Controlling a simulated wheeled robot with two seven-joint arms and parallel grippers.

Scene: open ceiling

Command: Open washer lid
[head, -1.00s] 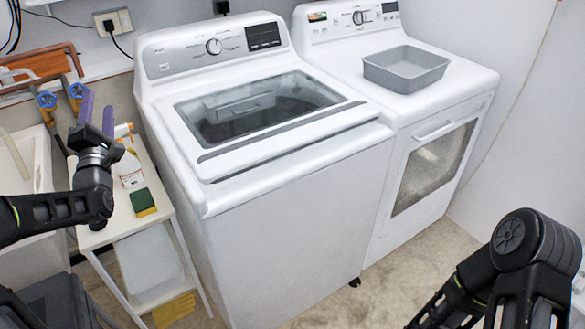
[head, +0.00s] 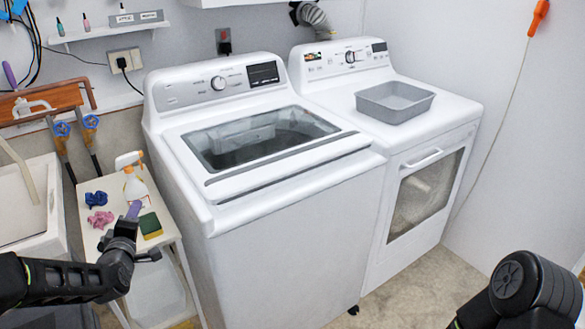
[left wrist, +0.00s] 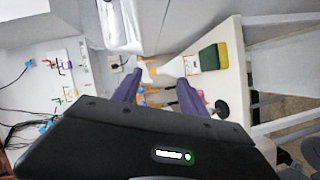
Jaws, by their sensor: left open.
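The white top-loading washer (head: 285,235) stands in the middle of the head view. Its lid (head: 262,137) is down, with a dark glass window and a grey strip along its front edge. My left gripper (head: 132,212) is left of the washer, over the small white side table, apart from the lid. It is open and empty; its two purple fingers also show spread in the left wrist view (left wrist: 158,90). My right arm shows at the lower right of the head view, but its gripper is out of frame.
A spray bottle (head: 134,185), a green and yellow sponge (head: 150,225), and blue (head: 96,198) and pink cloths (head: 100,219) lie close to my left gripper. A dryer (head: 425,185) with a grey basin (head: 395,103) stands right of the washer. A sink (head: 30,205) is at left.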

